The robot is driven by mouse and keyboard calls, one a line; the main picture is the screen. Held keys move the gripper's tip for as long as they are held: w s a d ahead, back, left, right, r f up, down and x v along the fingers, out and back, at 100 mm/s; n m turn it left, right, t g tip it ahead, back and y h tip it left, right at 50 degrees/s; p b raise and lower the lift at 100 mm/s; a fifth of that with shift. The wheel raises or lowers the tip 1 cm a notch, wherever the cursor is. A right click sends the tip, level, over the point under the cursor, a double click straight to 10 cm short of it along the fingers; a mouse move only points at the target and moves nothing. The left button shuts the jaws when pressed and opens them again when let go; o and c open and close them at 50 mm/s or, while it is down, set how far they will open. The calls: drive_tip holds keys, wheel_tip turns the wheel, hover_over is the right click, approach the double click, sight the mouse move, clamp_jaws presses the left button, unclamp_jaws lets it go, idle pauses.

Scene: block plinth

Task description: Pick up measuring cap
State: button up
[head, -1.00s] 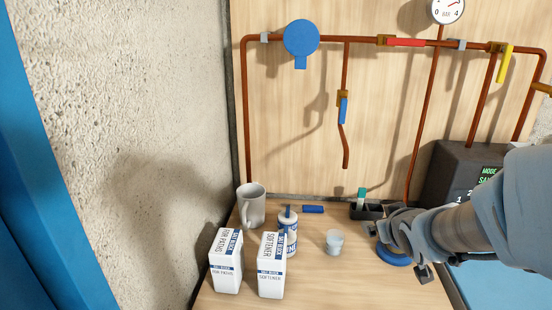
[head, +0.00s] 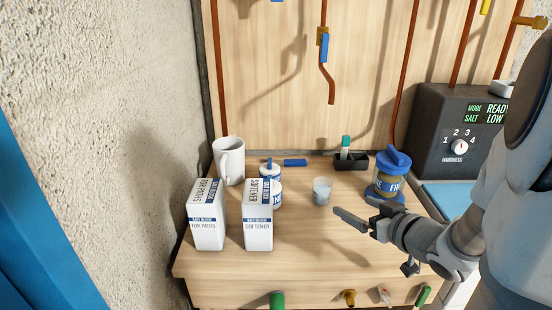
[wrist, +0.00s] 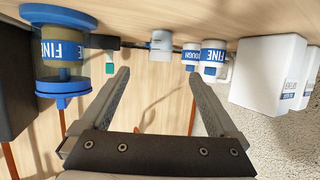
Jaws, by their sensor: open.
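The measuring cap, a small translucent grey-white cup (head: 322,191), stands on the wooden top near its middle. In the wrist view the same cup (wrist: 161,46) shows beyond the gap between the fingertips. My gripper (head: 376,243) is open and empty, to the right of the cup and nearer the front, not touching it. Its two fingers (wrist: 158,74) spread wide in the wrist view, with only wood between them. The wrist view appears upside down.
A blue-lidded FINE jar (head: 390,178) stands right of the cup. A dark tray (head: 354,163) is behind. Small white-and-blue containers (head: 270,172), a white mug (head: 229,161) and two cartons, including SOFTENER (head: 259,222), stand left. Wood in front of the cup is clear.

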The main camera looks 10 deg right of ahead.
sight(328, 189)
drive_tip(key=shift+p+x, duration=1)
drive_tip(key=shift+p, duration=0.15)
drive_tip(key=b+x, duration=0.2)
drive_tip(key=x, duration=0.5)
drive_tip(key=shift+w+f+b, duration=0.1)
drive_tip(key=shift+f+b, duration=0.05)
drive_tip(key=shift+b, duration=0.15)
drive_tip(key=shift+a+r+b+x, duration=0.1)
drive_tip(key=shift+r+b+x, duration=0.2)
drive_tip(key=shift+x, duration=0.7)
drive_tip(key=shift+a+r+b+x, duration=0.1)
drive_tip(key=shift+b+x, duration=0.3)
drive_tip(key=shift+x, duration=0.55)
drive_tip(key=shift+a+r+b+x, duration=0.15)
drive_tip(key=shift+b+x, duration=0.2)
drive_tip(key=shift+x, duration=0.65)
drive_tip(key=shift+w+d, duration=0.1)
drive_tip(key=shift+d, duration=0.05)
drive_tip(key=c, duration=1.5)
drive_tip(key=shift+r, duration=0.15)
